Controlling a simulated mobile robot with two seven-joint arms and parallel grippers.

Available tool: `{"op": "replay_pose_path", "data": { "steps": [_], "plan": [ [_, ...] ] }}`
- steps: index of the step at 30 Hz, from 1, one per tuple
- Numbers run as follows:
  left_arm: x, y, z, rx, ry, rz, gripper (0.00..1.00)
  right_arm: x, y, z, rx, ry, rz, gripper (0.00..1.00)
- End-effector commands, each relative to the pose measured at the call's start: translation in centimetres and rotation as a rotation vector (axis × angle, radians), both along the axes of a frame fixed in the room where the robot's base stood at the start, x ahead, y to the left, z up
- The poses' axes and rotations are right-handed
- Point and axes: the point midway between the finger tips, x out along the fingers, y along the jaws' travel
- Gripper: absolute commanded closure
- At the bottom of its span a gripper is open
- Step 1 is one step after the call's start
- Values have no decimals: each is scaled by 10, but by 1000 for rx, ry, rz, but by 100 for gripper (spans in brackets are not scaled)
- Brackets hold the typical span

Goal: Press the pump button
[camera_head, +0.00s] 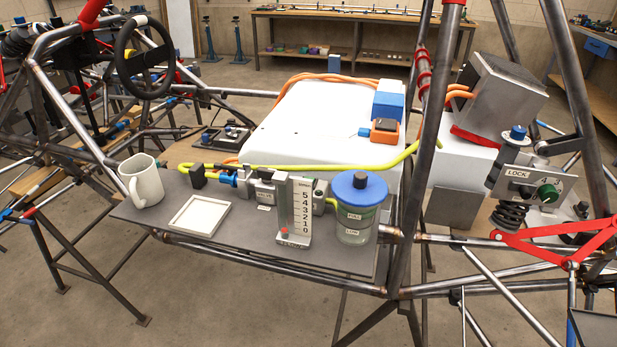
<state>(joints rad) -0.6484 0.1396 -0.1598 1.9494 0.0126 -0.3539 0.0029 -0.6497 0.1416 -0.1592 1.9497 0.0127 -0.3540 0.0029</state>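No gripper of mine shows in the head view. No button labelled as the pump's can be read. A clear reservoir (355,222) marked FULL and LOW has a blue lid (355,187) with a dark cap on top. Beside it stands an upright gauge (296,212) numbered 0 to 5, its red marker near the bottom. A small grey block (265,188) with a dark label sits left of the gauge. An orange block with a dark top (385,128) sits behind, against a blue box.
A white mug (143,182) and a shallow white tray (198,216) stand on the dark shelf (250,238). Frame tubes, including a thick upright one (418,170), cross in front. A yellow hose (300,167) runs behind the gauge. A steering wheel (144,57) is at upper left.

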Motion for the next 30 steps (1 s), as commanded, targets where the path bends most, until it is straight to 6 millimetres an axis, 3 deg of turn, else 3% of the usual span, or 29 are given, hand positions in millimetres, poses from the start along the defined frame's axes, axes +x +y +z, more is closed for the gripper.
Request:
{"op": "replay_pose_path", "data": {
  "steps": [1,6,30],
  "plan": [
    [0,0,0,0,0,0,46,0,0,0,0,0,0,57],
    [0,0,0,0,0,0,100,0,0,0,1,1,-1,57],
    [0,0,0,1,1,1,100,0,1,0,1,1,-1,57]
  ]
}}
